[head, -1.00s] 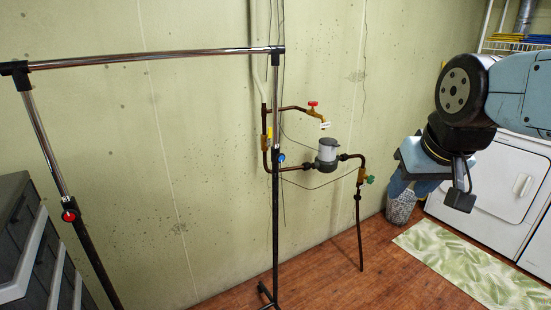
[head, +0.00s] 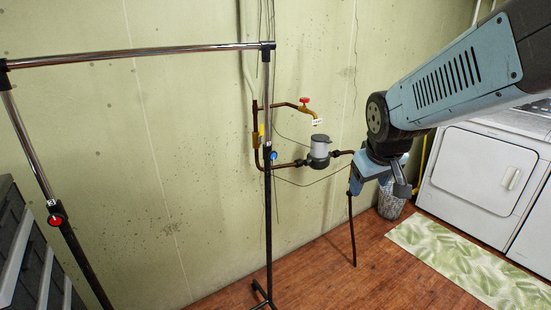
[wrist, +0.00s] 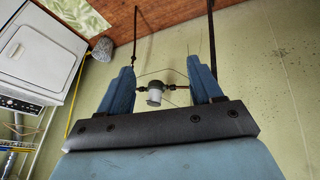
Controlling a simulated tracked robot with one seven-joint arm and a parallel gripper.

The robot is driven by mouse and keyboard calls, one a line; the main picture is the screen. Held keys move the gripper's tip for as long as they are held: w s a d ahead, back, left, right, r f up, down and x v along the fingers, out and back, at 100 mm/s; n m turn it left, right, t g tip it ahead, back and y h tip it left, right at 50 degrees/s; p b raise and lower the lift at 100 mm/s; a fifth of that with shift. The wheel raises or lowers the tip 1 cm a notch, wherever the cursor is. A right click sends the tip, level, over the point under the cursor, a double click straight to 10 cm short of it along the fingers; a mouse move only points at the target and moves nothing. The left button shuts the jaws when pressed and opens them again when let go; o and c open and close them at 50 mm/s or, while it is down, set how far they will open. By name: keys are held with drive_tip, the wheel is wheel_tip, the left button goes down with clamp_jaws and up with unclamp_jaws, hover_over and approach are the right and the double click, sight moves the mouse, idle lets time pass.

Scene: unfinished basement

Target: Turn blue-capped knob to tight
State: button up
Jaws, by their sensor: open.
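The blue-capped knob (head: 273,155) sits on the dark right-hand post (head: 268,205) of a metal clothes rack, about mid-height. The cap shows as a small blue disc, and whether it is tight cannot be told. My gripper (head: 378,186) is to the right of the knob and well apart from it, pointing down. In the wrist view, which looks upside down, my two blue fingers (wrist: 162,85) are wide apart with nothing held between them. I cannot make out the blue cap in the wrist view.
Copper pipes with a red-handled tap (head: 304,100) and a grey meter (head: 320,150) run along the wall behind the rack. A red-capped knob (head: 55,220) is on the rack's left post. A white dryer (head: 482,172) and leaf-patterned mat (head: 470,262) are at right.

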drive_tip(key=w+a+f+n+y, duration=0.1)
drive_tip(key=w+a+f+n, duration=0.1)
drive_tip(key=w+f, duration=0.4)
drive_tip(key=w+a+f+n+y, duration=0.1)
drive_tip(key=w+a+f+n, duration=0.25)
drive_tip(key=f, duration=0.45)
drive_tip(key=m+t+y, duration=0.2)
drive_tip(key=t+y, duration=0.7)
approach(274, 157)
drive_tip(key=x, duration=0.9)
drive_tip(key=shift+s, duration=0.1)
drive_tip(key=shift+c, duration=0.4)
drive_tip(key=c, duration=1)
drive_tip(key=shift+o, duration=0.2)
